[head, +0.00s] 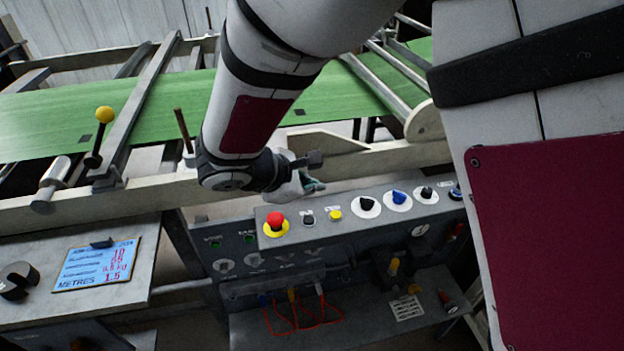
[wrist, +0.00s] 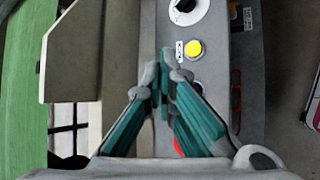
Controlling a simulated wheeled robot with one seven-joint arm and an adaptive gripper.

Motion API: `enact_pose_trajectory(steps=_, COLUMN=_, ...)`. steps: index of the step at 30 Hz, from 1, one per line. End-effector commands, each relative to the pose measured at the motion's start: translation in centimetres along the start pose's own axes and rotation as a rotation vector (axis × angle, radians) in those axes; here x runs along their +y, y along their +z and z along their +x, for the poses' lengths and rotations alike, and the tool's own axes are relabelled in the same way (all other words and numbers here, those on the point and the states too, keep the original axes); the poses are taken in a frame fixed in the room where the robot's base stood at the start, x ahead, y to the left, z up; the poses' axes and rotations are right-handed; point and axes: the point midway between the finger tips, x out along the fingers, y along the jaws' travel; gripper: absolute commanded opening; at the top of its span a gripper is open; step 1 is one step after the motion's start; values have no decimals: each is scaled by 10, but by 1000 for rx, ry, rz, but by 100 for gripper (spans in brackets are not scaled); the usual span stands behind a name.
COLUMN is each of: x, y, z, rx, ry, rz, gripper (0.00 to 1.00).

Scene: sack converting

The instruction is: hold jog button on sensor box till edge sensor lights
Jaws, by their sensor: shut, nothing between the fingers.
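The grey sensor box (head: 360,228) carries a row of controls on its sloped top. These are a red mushroom button on a yellow ring (head: 276,223), a small black button (head: 308,219), a yellow button (head: 336,215) and several knobs. I cannot read which is marked jog. The yellow button (wrist: 195,49) also shows in the wrist view, just right of my fingertips. My gripper (head: 316,186) is shut and empty by the box's back edge; it also shows in the wrist view (wrist: 164,62). Its fingers partly hide the red button and black button there.
Two small green lights (head: 249,239) show on the box front, their labels unreadable. A pale frame rail (head: 380,158) and green web (head: 60,122) lie behind the box. A lower shelf (head: 350,325) with red cables is below.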

Motion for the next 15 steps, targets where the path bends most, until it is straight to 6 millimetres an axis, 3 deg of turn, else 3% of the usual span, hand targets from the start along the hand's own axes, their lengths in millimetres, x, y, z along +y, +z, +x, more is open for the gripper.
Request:
enact_pose_trajectory(steps=6, x=-17, y=-17, z=25, rx=-1, ry=-1, rz=-3, gripper=0)
enact_pose_trajectory(steps=15, x=-31, y=-31, z=44, rx=0, ry=0, rz=-1, gripper=0)
